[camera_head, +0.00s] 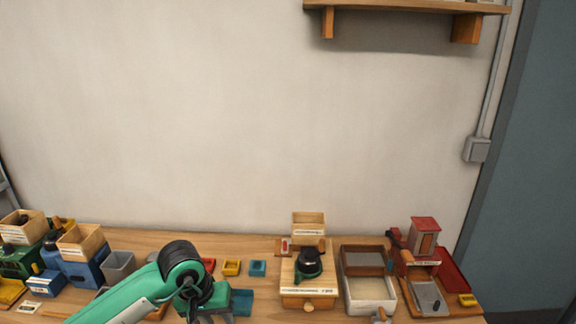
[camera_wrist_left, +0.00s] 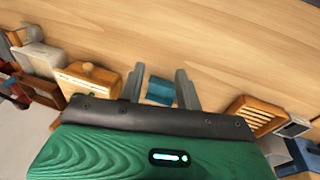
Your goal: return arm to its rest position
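My left arm, green with a black joint, comes in from the lower left in the head view. Its gripper (camera_head: 203,319) points down and is partly cut off by the bottom edge. In the left wrist view the two grey fingers (camera_wrist_left: 160,88) stand apart with a gap between them. A small blue box (camera_wrist_left: 159,91) shows in that gap, apart from both fingers, seemingly on the table beyond them. My right gripper is not in view.
The wooden table (camera_head: 150,238) carries wooden and blue boxes at left. A shelf (camera_head: 405,6) hangs above.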

